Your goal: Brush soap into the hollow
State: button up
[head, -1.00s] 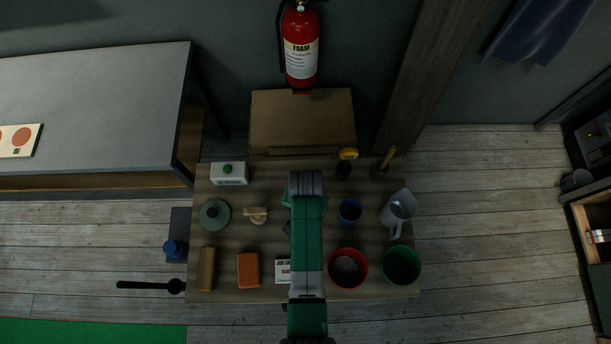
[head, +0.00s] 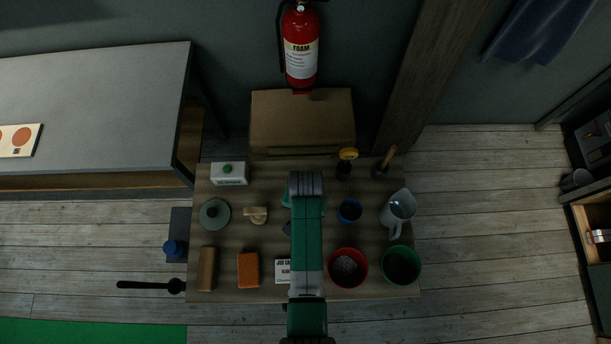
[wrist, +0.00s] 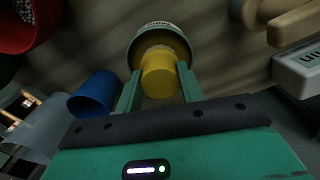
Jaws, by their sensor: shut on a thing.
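In the wrist view my gripper (wrist: 159,88) has its two teal fingers on either side of a yellow cylindrical thing (wrist: 160,76), which it holds. It may be the brush's handle; any bristle end is hidden. In the head view my arm covers most of this area, and my gripper (head: 304,203) shows only as teal edges. No soap can be made out in the hollow.
A blue cup (head: 350,211), a grey jug (head: 399,206), a red bowl (head: 347,252) and a green bowl (head: 401,251) stand at right. A white box (head: 229,180), round lid (head: 214,214), wooden piece (head: 256,215) and orange block (head: 248,270) stand at left.

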dwell(0.5)
notch_tip(320, 180, up, 7)
jog(key=p, duration=0.7)
jog(key=shift+r, duration=0.1)
dwell(0.5)
notch_tip(320, 180, up, 16)
jog(key=n, duration=0.3)
jog(key=s+f, duration=0.3)
jog(key=f, duration=1.2)
jog(key=shift+s, duration=0.35)
